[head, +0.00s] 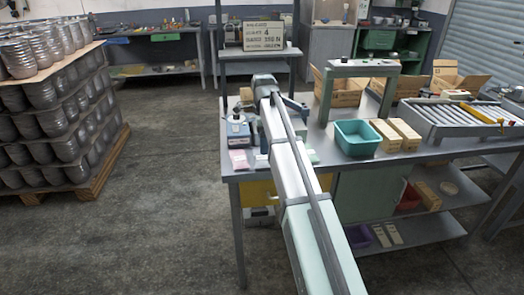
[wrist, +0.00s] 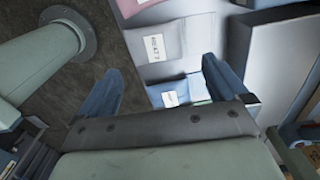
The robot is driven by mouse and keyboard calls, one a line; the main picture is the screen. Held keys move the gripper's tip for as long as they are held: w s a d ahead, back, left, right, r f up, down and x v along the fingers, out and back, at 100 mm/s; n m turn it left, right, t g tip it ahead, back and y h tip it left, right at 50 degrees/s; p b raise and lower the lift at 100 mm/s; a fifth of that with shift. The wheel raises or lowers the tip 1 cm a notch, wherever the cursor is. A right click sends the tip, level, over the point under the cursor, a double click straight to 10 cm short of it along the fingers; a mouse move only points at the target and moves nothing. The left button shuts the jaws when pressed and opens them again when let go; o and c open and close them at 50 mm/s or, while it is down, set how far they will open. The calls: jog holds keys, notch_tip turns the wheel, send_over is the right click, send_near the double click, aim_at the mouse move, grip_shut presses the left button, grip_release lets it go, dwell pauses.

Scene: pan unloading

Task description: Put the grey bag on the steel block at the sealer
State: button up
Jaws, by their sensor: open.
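My gripper (wrist: 161,68) is open in the wrist view, its two blue-grey fingers wide apart with nothing held between them. A grey bag (wrist: 172,38) with a white printed label lies beyond the fingertips on the bench top. A blue bag (wrist: 187,87) with a white label shows between the fingers. In the head view a pale bag (head: 262,162), possibly the grey one, lies at the bench's front edge. The blue-grey machine (head: 236,131) at the bench's left end looks like the sealer. I cannot make out the steel block clearly; my arm hides part of that area.
A pink bag (head: 239,160) lies at the bench's front left corner. A teal bin (head: 355,138) and tan boxes (head: 396,134) stand right of my arm. A grey stand (head: 362,69) rises behind them. Stacked pans (head: 60,110) stand on a pallet at left, with open floor between.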

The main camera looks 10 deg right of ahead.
aim_at(263, 156)
notch_tip(263, 156, up, 6)
jog(key=shift+r, duration=0.6)
jog(key=shift+c, duration=1)
jog(key=c, duration=0.4)
jog(key=shift+o, duration=0.2)
